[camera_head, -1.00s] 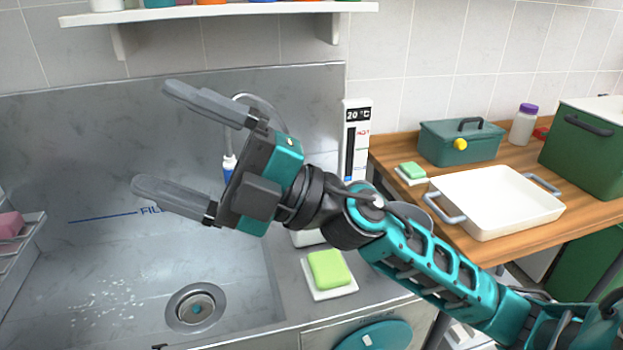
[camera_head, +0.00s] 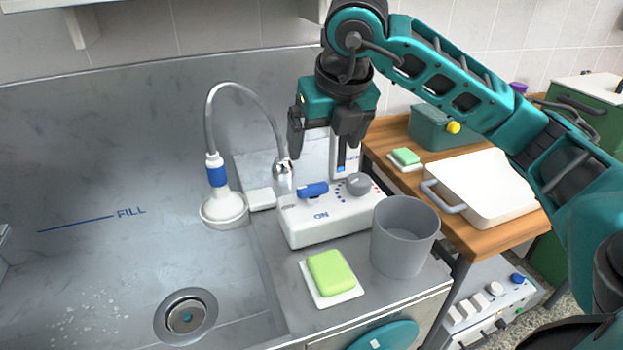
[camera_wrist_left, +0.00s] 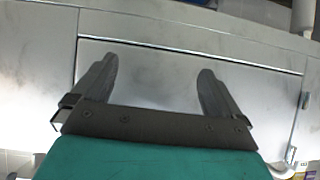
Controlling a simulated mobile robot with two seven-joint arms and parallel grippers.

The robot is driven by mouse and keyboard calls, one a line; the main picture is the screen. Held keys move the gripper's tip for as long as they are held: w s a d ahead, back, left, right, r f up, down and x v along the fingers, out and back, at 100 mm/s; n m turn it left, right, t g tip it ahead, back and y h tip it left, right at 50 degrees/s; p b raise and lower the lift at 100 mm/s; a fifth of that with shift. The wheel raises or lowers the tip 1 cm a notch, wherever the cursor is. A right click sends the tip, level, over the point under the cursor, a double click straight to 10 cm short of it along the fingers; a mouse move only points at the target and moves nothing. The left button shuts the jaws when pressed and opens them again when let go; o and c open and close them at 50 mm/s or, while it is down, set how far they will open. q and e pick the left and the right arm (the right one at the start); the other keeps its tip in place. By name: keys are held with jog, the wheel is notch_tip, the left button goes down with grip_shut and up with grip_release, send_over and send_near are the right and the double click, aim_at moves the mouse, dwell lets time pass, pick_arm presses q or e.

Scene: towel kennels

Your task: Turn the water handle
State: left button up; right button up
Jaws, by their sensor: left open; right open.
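The blue water handle (camera_head: 313,190) is a short lever on top of a white control box (camera_head: 330,220) marked ON, beside the sink. A round grey knob (camera_head: 358,184) with blue and red dots sits to its right. My right gripper (camera_head: 318,160) points down, open and empty, above and behind the box; its fingers look apart from the handle. My left gripper (camera_wrist_left: 163,68) shows only in the left wrist view, open and empty, before a grey metal panel (camera_wrist_left: 180,80).
A curved tap hose (camera_head: 245,88) with a shower head rises left of the box. A grey cup (camera_head: 404,238) and a green sponge (camera_head: 331,272) stand near the box. A white tray (camera_head: 485,185) lies on the wooden counter.

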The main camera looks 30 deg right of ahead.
aim_at(313, 186)
jog(key=x, duration=1.2)
jog(key=shift+a+f, duration=0.15)
jog(key=shift+f, duration=0.05)
jog(key=shift+c, duration=0.2)
jog(key=c, duration=1)
